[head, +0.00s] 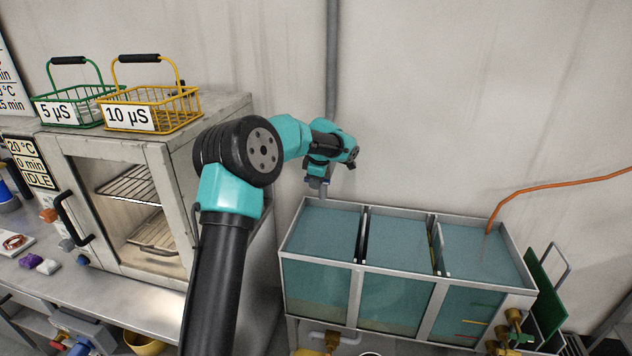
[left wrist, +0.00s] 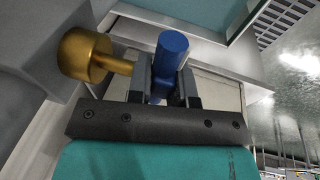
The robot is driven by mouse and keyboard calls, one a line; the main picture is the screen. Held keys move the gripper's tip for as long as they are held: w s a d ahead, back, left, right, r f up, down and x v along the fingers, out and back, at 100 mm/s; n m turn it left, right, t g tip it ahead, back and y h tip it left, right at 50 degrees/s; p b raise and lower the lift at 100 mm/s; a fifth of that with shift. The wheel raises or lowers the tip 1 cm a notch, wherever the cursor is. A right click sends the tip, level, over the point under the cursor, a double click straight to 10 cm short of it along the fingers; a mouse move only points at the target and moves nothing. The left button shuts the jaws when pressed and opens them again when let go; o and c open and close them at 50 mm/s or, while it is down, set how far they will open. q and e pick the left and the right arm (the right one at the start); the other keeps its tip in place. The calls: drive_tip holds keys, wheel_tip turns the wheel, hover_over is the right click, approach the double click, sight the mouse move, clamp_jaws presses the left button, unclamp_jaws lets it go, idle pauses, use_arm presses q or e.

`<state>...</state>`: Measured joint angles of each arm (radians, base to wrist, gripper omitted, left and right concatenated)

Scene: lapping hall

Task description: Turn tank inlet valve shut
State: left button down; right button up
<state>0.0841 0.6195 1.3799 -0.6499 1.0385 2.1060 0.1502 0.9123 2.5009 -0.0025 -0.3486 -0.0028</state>
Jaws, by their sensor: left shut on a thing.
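The tank (head: 400,266) is a grey-framed, glass-sided tank with three water-filled compartments, right of centre in the head view. My left gripper (head: 318,187) is behind its back left corner. In the left wrist view, my left gripper (left wrist: 164,88) is shut on the blue valve handle (left wrist: 171,48), one finger on each side of it. A brass fitting (left wrist: 86,55) with a short stem sits just left of the handle. The handle's lower part is partly hidden by the fingers. My right gripper is not in view.
An oven-like cabinet (head: 156,150) with wire racks inside stands left of the tank. A green basket (head: 60,112) and a yellow basket (head: 150,110) sit on its top. An orange cable (head: 560,186) enters the right compartment. Brass valves (head: 512,330) are at the tank's right front.

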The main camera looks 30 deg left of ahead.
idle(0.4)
use_arm(q)
drive_tip(key=c, duration=1)
unclamp_jaws()
drive_tip(key=shift+c, duration=0.2)
drive_tip(key=shift+r, duration=0.15)
drive_tip(key=v, duration=1.7)
drive_tip(key=shift+d, duration=0.1)
